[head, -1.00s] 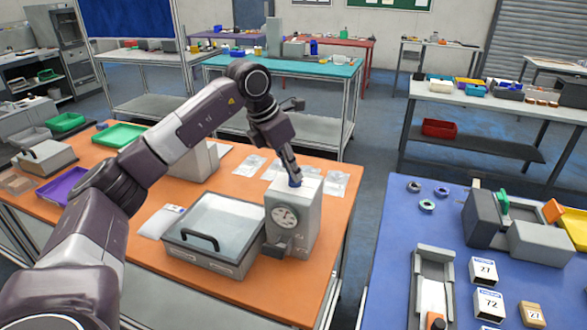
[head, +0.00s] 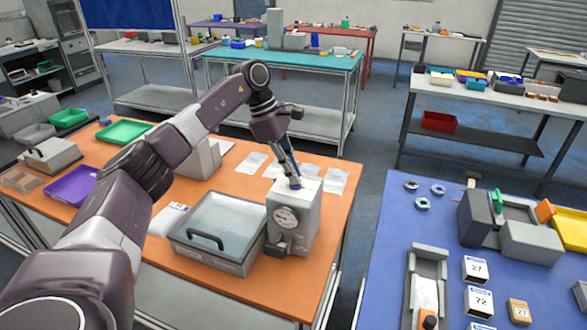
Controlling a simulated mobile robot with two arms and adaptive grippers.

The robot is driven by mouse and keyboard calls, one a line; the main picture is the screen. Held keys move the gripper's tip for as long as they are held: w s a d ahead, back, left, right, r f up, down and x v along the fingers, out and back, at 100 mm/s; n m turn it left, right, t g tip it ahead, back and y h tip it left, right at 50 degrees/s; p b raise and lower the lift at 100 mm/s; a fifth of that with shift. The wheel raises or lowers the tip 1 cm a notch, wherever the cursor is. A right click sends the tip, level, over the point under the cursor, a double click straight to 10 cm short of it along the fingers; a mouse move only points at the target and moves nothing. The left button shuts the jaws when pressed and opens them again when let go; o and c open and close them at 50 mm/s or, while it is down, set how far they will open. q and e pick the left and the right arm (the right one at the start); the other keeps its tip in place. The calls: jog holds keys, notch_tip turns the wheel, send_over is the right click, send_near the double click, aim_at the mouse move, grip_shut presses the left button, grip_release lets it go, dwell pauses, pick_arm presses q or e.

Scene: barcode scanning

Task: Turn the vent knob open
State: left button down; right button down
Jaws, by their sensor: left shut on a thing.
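A light grey box with a round dial gauge (head: 306,239) stands on the orange table. A small blue knob (head: 295,184) sits on its top face; I take this to be the vent knob. My left gripper (head: 293,178) reaches down from above and is shut on the knob, its fingers partly hiding it. A grey chamber with a clear lid and black handle (head: 222,222) stands directly left of the gauge box, its lid down. My right gripper is not in view.
The orange table (head: 180,300) also holds a green tray (head: 123,132), a purple tray (head: 70,186) and flat clear packets (head: 251,163) behind the box. A blue table (head: 380,265) at right holds small boxes, rings and a grey device. A floor gap separates the tables.

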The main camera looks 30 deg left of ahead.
pick_arm(q)
jog(key=shift+w+r+m, duration=0.1)
jog(key=shift+r+m, duration=0.05)
jog(key=shift+m, duration=0.35)
jog(key=c, duration=2)
grip_release()
jog(key=shift+c, duration=0.2)
jog(key=v, duration=1.2)
jog(key=shift+a, duration=0.2)
jog(key=shift+w, duration=0.1)
